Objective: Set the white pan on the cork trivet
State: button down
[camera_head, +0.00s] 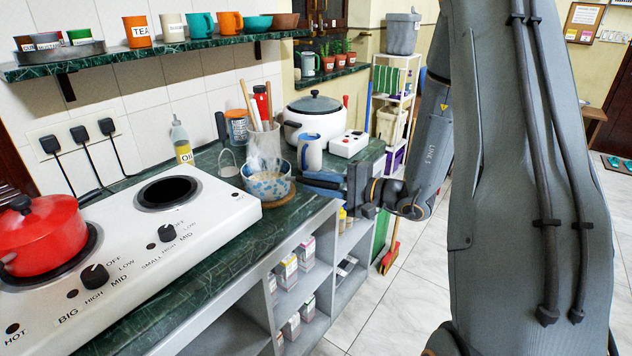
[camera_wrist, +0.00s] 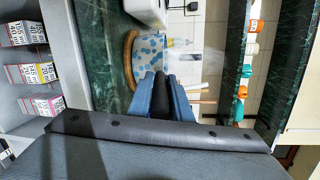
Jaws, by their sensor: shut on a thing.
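The white pan (camera_head: 266,186), speckled with blue, is over the cork trivet (camera_head: 277,204) on the counter. It looks level, and its base seems to meet the trivet, though I cannot tell if its full weight rests there. My gripper (camera_head: 312,183) is to the right of the pan, with blue fingers shut on its handle. In the wrist view, the fingers (camera_wrist: 161,95) close around the dark handle, the pan (camera_wrist: 150,55) is just beyond them, and the trivet's edge (camera_wrist: 129,60) lies along its underside.
A white stove (camera_head: 120,245) with a red pot (camera_head: 42,235) stands at left. The counter's front edge is near; open shelves (camera_head: 300,280) lie below.

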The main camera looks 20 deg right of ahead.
dwell(0.3)
jog(key=c, duration=1.6)
grip_release()
jog(key=shift+f, duration=0.1)
